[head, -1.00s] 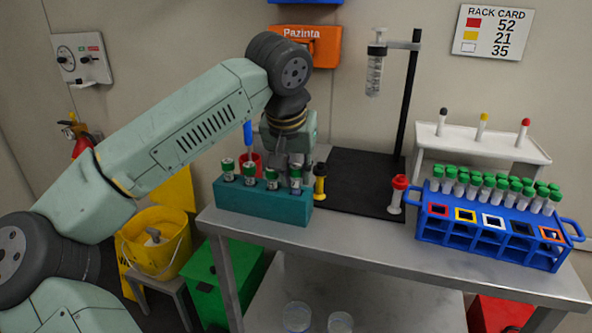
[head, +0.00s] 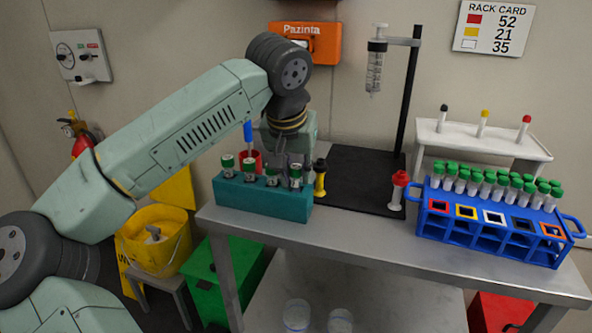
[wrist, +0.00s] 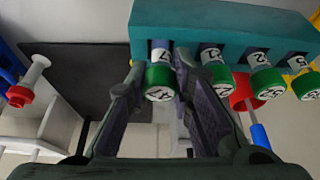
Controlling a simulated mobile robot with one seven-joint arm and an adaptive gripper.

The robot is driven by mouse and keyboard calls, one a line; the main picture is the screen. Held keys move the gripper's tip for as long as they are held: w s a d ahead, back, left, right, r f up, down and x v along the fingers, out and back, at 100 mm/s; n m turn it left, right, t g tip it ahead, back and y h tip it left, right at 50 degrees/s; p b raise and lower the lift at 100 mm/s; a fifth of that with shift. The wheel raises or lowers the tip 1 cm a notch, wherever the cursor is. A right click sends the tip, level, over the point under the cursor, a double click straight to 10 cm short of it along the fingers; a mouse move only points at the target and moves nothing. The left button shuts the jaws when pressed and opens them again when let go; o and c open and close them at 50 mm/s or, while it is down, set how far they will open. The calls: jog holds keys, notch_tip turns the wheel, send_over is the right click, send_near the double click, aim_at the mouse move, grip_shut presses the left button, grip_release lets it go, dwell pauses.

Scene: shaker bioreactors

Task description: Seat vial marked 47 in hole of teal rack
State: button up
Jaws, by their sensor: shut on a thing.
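The teal rack (head: 262,202) stands at the table's left end, with several green-capped vials in a row along its top. The vial marked 47 (wrist: 159,78) is upright at the row's end, the rightmost one in the head view (head: 296,172). Its lower part is hidden by the rack, and its label shows above the rack like its neighbours' labels. My gripper (wrist: 160,68) is around vial 47, one finger on each side, and shut on it. In the head view my gripper (head: 290,165) is behind the vials and partly hidden.
Neighbouring vials stand close beside one finger. A red cup (head: 250,160) with a blue item is behind the rack. A yellow piece (head: 320,183) and a red-topped piece (head: 397,190) stand on the dark stand base (head: 355,165). A blue rack (head: 480,238) holds several vials at right.

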jog(key=shift+f, duration=0.25)
jog(key=o, duration=0.9)
jog(key=shift+o, duration=0.2)
jog(key=v, duration=1.2)
